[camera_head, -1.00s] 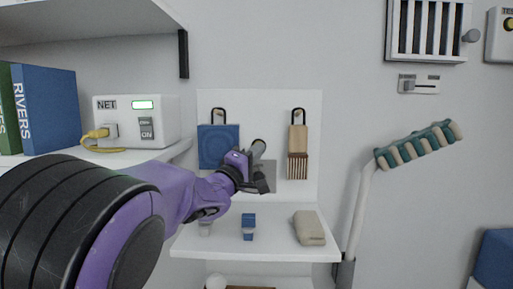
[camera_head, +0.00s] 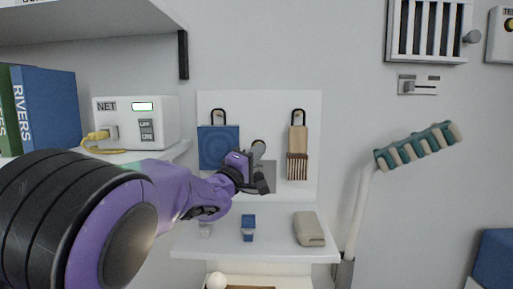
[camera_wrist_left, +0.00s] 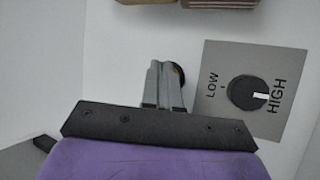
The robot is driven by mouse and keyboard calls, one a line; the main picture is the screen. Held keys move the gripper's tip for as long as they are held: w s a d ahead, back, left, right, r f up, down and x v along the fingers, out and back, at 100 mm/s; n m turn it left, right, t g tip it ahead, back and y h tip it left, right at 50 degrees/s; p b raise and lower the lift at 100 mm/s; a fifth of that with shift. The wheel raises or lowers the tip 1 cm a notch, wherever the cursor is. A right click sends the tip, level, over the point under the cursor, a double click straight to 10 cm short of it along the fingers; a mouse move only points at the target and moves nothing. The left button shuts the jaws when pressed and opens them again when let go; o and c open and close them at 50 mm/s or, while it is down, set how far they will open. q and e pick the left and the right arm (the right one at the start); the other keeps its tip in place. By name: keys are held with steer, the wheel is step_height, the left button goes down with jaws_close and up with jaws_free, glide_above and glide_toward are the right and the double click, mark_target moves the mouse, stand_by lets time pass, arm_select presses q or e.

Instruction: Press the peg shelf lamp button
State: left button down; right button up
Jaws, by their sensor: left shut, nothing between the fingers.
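My left gripper (camera_head: 254,163) is in front of the white peg shelf back panel (camera_head: 270,110), fingers shut and empty. In the left wrist view its grey fingers (camera_wrist_left: 164,82) point at the panel. A small round dark button (camera_wrist_left: 180,73) with a yellowish patch shows just behind and right of the fingertips, partly hidden by them. I cannot tell whether they touch it. A whitish ball-shaped bulb (camera_head: 216,281) shows below the shelf board, with a warm, bright surface around it. My right gripper is not in view.
A grey LOW/HIGH knob plate (camera_wrist_left: 285,65) is right of the fingers. A blue pad (camera_head: 212,147) and a wooden brush (camera_head: 298,140) hang on the panel. A blue watch-like item (camera_head: 248,226) and a beige case (camera_head: 309,229) rest on the shelf board (camera_head: 275,246).

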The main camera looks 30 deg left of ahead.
arm_select(q)
steer(key=shift+s+d, duration=0.1)
steer(key=shift+s, duration=0.1)
steer(key=s+d+p, duration=0.2)
steer(key=s, duration=0.1)
steer(key=s+d+p, duration=0.1)
steer(key=s, duration=0.1)
steer(key=shift+p, duration=0.3)
steer(key=shift+w, duration=0.1)
stand_by(2.2)
